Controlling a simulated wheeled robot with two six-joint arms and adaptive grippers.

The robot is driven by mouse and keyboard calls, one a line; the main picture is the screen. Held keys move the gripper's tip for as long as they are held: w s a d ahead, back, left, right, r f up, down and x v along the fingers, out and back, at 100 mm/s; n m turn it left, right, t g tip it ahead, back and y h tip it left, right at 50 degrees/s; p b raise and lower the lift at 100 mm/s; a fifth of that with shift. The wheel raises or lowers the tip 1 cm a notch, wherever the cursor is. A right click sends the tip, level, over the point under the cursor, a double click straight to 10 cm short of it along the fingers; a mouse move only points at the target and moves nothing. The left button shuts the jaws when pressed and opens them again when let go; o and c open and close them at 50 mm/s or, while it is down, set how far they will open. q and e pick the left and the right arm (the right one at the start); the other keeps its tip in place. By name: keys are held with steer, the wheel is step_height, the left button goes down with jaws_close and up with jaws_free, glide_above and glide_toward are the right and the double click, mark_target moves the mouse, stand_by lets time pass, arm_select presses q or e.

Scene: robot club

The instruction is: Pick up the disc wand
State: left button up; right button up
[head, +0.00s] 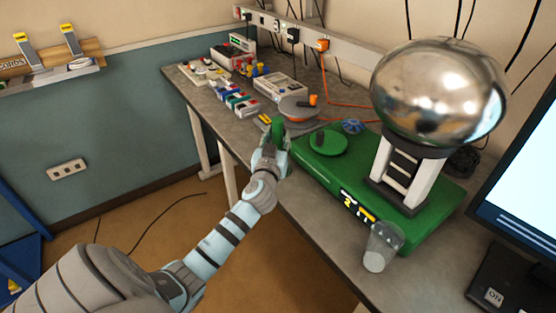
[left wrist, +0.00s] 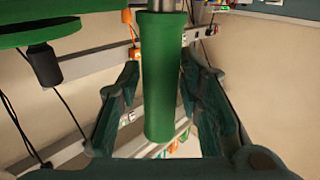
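The green handle of the disc wand (head: 278,129) stands at the bench's near edge in the head view. In the left wrist view this handle (left wrist: 161,80) is a smooth green cylinder with a metal rod at its top. The rod's far end is outside that view. My left gripper (head: 272,150) is at the handle, its two fingers (left wrist: 162,85) on either side of it. Narrow gaps show beside the handle, so the fingers look open around it; contact at the fingertips is hard to judge. My right gripper is not in view.
A green base (head: 430,225) carries a large silver sphere (head: 435,90) and a round green plate (head: 328,143). A clear cup (head: 382,247) stands at its near side. A grey disc (head: 298,107), an instrument (head: 275,87) and orange cables lie behind. A monitor (head: 525,180) stands right.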

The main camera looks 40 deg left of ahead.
arm_select(q)
jaws_close()
steer(key=shift+r, duration=0.15)
